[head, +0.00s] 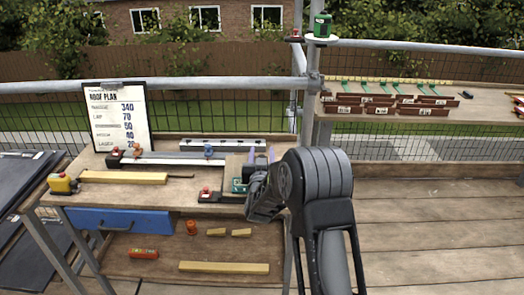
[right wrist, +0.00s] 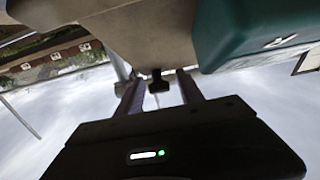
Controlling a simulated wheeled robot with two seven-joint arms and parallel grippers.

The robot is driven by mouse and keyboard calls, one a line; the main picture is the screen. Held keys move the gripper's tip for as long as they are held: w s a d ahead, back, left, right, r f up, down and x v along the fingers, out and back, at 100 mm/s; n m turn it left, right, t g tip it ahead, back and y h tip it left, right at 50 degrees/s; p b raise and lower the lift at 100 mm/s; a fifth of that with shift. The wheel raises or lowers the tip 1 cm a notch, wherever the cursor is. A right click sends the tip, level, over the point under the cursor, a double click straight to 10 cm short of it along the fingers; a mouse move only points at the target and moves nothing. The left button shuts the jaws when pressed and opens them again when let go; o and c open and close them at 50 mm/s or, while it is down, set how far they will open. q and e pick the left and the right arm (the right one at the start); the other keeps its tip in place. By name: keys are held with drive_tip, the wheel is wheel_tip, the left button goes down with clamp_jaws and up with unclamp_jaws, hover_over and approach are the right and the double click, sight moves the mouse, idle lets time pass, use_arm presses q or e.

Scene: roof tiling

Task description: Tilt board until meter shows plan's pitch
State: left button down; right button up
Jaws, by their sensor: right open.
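A pale board (head: 233,166) is at the bench's right end, partly hidden by my right arm. A teal device (head: 239,185), perhaps the meter, sits by it; no reading is legible. My right gripper (right wrist: 160,86) is open, its purple fingers either side of a small black knob (right wrist: 157,79) under a beige surface (right wrist: 155,30). I cannot tell whether they touch it. My left gripper is out of view.
The bench (head: 190,197) also carries a long straightedge (head: 175,161), a yellow box with a red button (head: 62,183) and a wood strip (head: 125,177). A blue drawer (head: 120,220) is below. Brown tiles (head: 365,100) lie on the right back shelf. Decking at right is clear.

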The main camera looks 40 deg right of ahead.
drive_tip(key=shift+x, duration=0.8)
clamp_jaws()
idle(0.9)
